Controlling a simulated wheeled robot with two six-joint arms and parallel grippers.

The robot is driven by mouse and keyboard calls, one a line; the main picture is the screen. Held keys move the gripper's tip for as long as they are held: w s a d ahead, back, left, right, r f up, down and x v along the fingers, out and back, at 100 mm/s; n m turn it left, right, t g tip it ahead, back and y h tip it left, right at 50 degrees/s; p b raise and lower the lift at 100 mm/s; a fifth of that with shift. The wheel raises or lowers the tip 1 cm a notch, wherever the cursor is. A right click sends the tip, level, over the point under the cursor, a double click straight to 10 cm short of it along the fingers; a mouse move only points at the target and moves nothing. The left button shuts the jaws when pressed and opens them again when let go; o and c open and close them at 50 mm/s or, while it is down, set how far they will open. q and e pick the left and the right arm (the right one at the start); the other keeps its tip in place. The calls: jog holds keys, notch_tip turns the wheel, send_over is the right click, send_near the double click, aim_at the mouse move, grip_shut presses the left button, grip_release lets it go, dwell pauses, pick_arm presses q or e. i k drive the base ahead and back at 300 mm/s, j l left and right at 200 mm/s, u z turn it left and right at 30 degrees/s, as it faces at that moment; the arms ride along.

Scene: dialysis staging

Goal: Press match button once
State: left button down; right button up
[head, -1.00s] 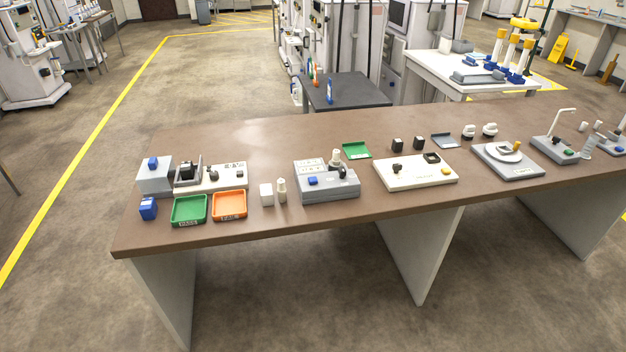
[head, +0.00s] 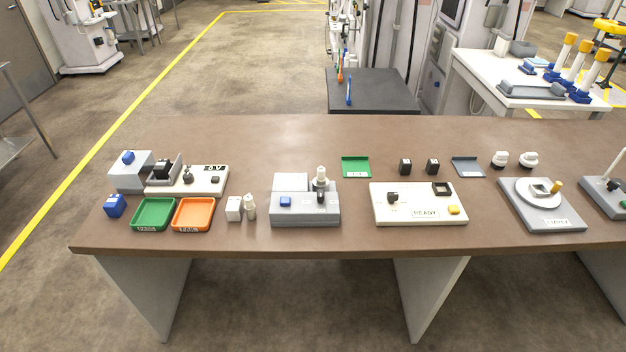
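No button can be read as "match". A white panel (head: 392,215) with a READY label (head: 425,213) has a yellow button (head: 453,210) at its front right, a black knob-like part (head: 392,197) and a dark square socket (head: 441,188). A grey device (head: 305,215) at the middle has a blue button (head: 286,201) on top and a white-topped upright part (head: 321,176). A green button (head: 623,204) shows on a grey unit at the right edge. Neither of my grippers is in view.
On the brown table (head: 250,140) stand a grey box (head: 127,178), a white tester (head: 205,186), a green PASS tray (head: 137,227), an orange FAIL tray (head: 178,226) and a grey turntable unit (head: 514,213). The table's front edge is mostly bare. A dark side table (head: 375,95) stands behind.

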aim_at(284, 201)
jog(key=i+l, duration=0.15)
jog(key=l, duration=0.15)
jog(key=i+l+u, duration=0.1)
jog(key=l, duration=0.25)
jog(key=i+l+u, duration=0.1)
jog(key=l, duration=0.25)
jog(key=i+l, duration=0.2)
jog(key=l, duration=0.15)
jog(key=i+l+u, duration=0.1)
jog(key=l, duration=0.2)
